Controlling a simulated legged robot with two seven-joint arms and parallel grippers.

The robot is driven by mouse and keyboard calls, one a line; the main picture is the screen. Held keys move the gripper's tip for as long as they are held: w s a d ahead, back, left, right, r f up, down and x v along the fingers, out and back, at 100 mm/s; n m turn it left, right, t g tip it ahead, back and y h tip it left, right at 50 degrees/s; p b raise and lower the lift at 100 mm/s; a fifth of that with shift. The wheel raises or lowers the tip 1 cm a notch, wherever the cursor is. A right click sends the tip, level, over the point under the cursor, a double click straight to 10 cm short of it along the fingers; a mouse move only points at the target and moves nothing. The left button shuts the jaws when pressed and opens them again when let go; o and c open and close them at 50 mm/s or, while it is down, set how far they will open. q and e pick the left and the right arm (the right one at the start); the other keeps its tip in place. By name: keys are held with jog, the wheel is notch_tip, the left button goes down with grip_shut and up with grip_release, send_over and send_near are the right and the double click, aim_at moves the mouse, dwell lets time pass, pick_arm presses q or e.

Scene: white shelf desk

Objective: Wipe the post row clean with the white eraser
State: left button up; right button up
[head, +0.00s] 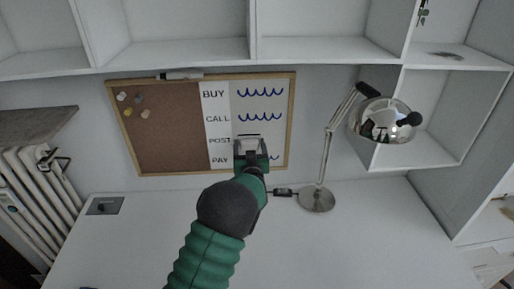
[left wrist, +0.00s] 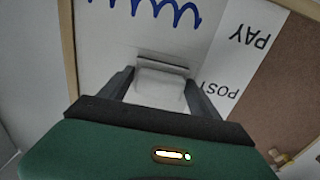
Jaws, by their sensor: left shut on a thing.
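The framed board (head: 291,120) hangs on the wall, with cork on its left and a white writing area on its right. Its labels read BUY, CALL, POST (head: 219,141) and PAY. My left gripper (head: 252,150) is shut on the white eraser (head: 249,140), in front of the post row. In the left wrist view the eraser (left wrist: 160,84) sits between the two fingers, close to the board; I cannot tell whether it touches. I see no blue ink on the visible part of the post row; the gripper and eraser hide the rest. My right gripper is not in view.
Blue squiggles mark the buy (head: 260,92), call and pay rows. A desk lamp (head: 318,198) stands right of the board, its shiny head (head: 383,119) near the shelf. A white marker (head: 183,76) lies along the top frame. The white desk (head: 130,240) is mostly clear.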

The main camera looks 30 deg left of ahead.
pick_arm(q)
jog(key=shift+s+a+r, duration=0.1)
jog(key=shift+s+a, duration=0.3)
jog(key=shift+a, duration=0.4)
jog(key=s+a, duration=0.1)
jog(key=s+a+b, duration=0.1)
jog(key=a, duration=0.1)
jog(key=shift+v, duration=3)
jog(key=shift+w+d, duration=0.1)
jog(key=v, duration=0.3)
